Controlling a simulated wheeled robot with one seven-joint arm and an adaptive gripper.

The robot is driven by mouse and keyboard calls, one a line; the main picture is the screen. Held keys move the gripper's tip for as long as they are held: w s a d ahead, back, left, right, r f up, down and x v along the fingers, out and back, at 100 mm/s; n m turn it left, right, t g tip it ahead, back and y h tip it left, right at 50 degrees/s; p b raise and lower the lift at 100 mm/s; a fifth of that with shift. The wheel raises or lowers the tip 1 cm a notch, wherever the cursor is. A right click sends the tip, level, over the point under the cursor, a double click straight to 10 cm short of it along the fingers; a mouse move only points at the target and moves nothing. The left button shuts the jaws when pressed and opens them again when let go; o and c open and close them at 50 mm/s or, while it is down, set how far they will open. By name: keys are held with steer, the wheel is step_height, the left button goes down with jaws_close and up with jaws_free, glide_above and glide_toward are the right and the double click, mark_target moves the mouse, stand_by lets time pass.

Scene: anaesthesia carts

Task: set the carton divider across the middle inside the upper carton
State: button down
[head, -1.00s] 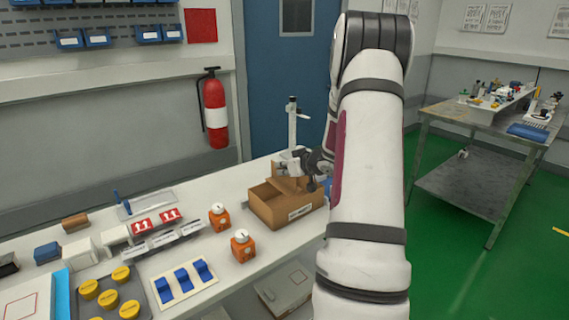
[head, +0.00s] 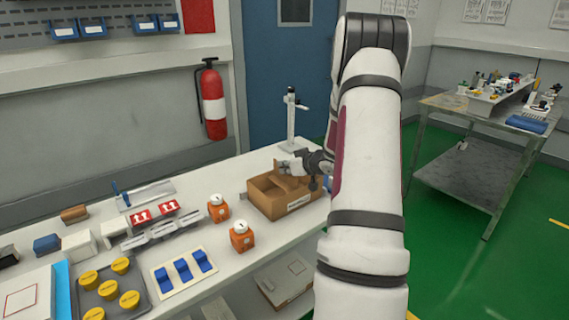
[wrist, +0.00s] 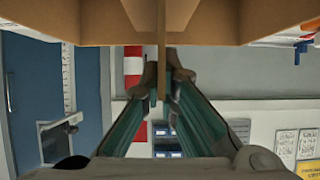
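The upper carton (head: 298,205) is an open brown box with a white label, standing on the white worktop. My gripper (head: 292,166) is over its far side in the head view. In the wrist view, my gripper (wrist: 163,75) is shut on the carton divider (wrist: 161,58), a thin brown panel seen edge-on between the fingertips. The divider reaches into the carton, whose brown wall (wrist: 100,28) fills the top of the wrist view. It stands upright near the middle between the sides. Whether it touches the carton floor is hidden.
A lower carton (head: 285,283) lies on the shelf beneath the worktop (head: 240,270). Two orange blocks (head: 242,237) with white knobs stand left of the upper carton. A white stand (head: 291,120) rises behind it. A fire extinguisher (head: 212,100) hangs on the wall.

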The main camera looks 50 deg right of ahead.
mark_target(285, 182)
steer(key=shift+f+b, duration=1.15)
steer(key=shift+f, duration=1.7)
steer(key=shift+f, duration=0.35)
steer(key=c, duration=1.8)
jaws_free()
steer(key=shift+o, duration=0.4)
steer(key=shift+r, duration=0.1)
step_height(285, 182, up, 9)
steer(key=shift+r, duration=0.4)
